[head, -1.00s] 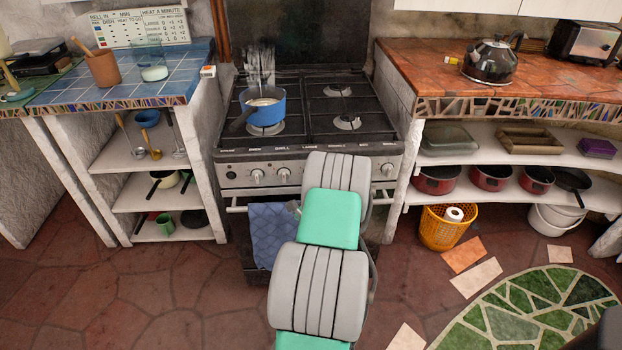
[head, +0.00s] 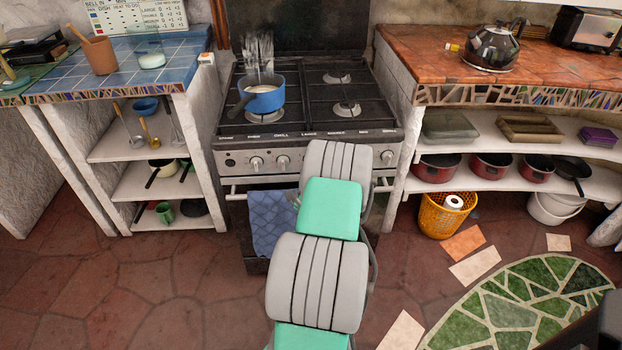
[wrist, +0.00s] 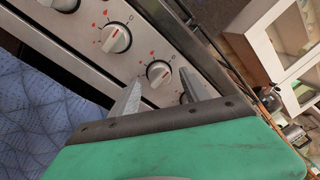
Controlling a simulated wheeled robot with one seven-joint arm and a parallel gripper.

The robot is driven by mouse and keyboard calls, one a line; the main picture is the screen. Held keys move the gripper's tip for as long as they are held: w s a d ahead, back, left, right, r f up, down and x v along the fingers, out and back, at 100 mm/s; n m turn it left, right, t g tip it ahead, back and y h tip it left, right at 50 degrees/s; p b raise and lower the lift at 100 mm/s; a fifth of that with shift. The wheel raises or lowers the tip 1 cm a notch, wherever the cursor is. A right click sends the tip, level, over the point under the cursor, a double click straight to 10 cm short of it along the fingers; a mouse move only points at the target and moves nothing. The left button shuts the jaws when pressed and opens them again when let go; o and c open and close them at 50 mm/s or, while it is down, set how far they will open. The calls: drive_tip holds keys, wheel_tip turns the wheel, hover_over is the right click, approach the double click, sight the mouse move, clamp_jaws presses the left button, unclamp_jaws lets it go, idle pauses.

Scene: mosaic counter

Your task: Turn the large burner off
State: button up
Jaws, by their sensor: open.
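The stove (head: 310,110) has a row of knobs on its front panel. The label "LARGE" sits above the hidden part. A blue pan (head: 262,97), with steam rising, stands on a left burner. In the wrist view, my gripper (wrist: 160,84) is open, its two fingers pointing at the panel. One white knob (wrist: 160,73) with a red mark appears between the fingertips; I cannot tell whether they touch it. Another knob (wrist: 115,38) is beside it.
A blue towel (head: 271,222) hangs on the oven rail left of my arm. The tiled counter (head: 75,75) is left of the stove, the orange counter (head: 432,58) with a kettle (head: 492,47) right. An orange basket (head: 441,218) stands on the floor at right.

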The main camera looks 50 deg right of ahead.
drive_tip(key=b+v, duration=0.3)
drive_tip(key=v, duration=0.4)
drive_tip(key=w+a+r+n+t+y+p, duration=0.25)
drive_tip(key=w+a+r+n+y, duration=0.2)
drive_tip(key=w+a+n, duration=0.25)
drive_tip(key=w+a+r+n+t+y+p, duration=0.1)
drive_tip(key=w+a+r+n+y+p, duration=0.3)
drive_tip(key=w+a+n, duration=0.35)
drive_tip(key=w+a+r+n+g+y+p, duration=0.1)
drive_tip(key=a+r+n+y+p, duration=0.15)
drive_tip(key=a+n, duration=0.35)
drive_tip(key=w+a+r+n+g+y+p, duration=0.1)
drive_tip(key=a+r+n+g+y, duration=0.2)
drive_tip(key=a, duration=0.5)
drive_tip(key=s+a+r+n+g+p, duration=0.3)
drive_tip(key=s+a+n, duration=0.3)
drive_tip(key=s, duration=0.3)
drive_tip(key=s+a+r+n+g+p, duration=0.4)
drive_tip(key=s+a+r+n, duration=0.2)
drive_tip(key=s, duration=0.3)
drive_tip(key=shift+s+a+g+y, duration=0.3)
drive_tip(key=shift+s+a+g, duration=0.1)
drive_tip(key=shift+a, duration=0.15)
